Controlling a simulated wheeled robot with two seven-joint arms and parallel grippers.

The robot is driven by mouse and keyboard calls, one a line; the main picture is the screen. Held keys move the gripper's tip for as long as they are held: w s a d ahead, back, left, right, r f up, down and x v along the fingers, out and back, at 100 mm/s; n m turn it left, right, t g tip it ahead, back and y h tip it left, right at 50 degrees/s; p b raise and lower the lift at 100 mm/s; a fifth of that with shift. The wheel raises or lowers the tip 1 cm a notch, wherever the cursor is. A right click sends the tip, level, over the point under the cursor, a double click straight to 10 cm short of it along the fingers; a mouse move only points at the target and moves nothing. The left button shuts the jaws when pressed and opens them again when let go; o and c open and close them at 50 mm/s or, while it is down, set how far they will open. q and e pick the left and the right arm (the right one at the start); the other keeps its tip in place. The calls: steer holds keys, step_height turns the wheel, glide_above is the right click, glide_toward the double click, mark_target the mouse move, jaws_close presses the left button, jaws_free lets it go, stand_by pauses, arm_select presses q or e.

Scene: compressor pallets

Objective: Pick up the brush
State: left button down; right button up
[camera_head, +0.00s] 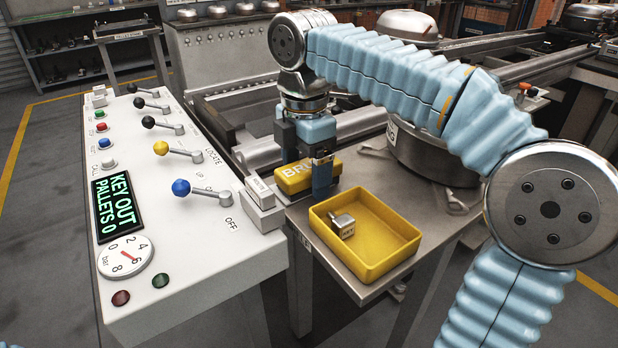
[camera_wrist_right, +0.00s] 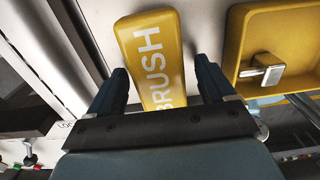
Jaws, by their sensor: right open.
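The brush is a yellow block (camera_head: 294,177) with white lettering, lying on the grey metal side table behind the yellow tray. In the right wrist view the brush (camera_wrist_right: 152,58) reads "BRUSH" and lies between and beyond the two dark fingers. My right gripper (camera_head: 318,180) is open and points down over the brush, one finger in front of it and hiding part of the lettering. In the wrist view the right gripper (camera_wrist_right: 160,82) has its fingers apart, one on each side of the brush, with gaps visible. My left gripper is not in view.
A yellow tray (camera_head: 395,222) with a small metal padlock-like block (camera_head: 343,225) stands just in front of the brush. A white control panel (camera_head: 185,255) with levers and a gauge is at left. A round metal drum (camera_head: 430,155) stands behind at right.

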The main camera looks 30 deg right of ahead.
mark_target(305, 167)
steer(key=c, duration=1.1)
step_height(305, 167, up, 10)
steer(key=p, duration=0.3)
steer(key=shift+r, duration=0.1)
steer(key=o, duration=0.5)
steer(key=c, duration=0.3)
steer(key=shift+c, duration=0.2)
steer(key=shift+a, duration=0.1)
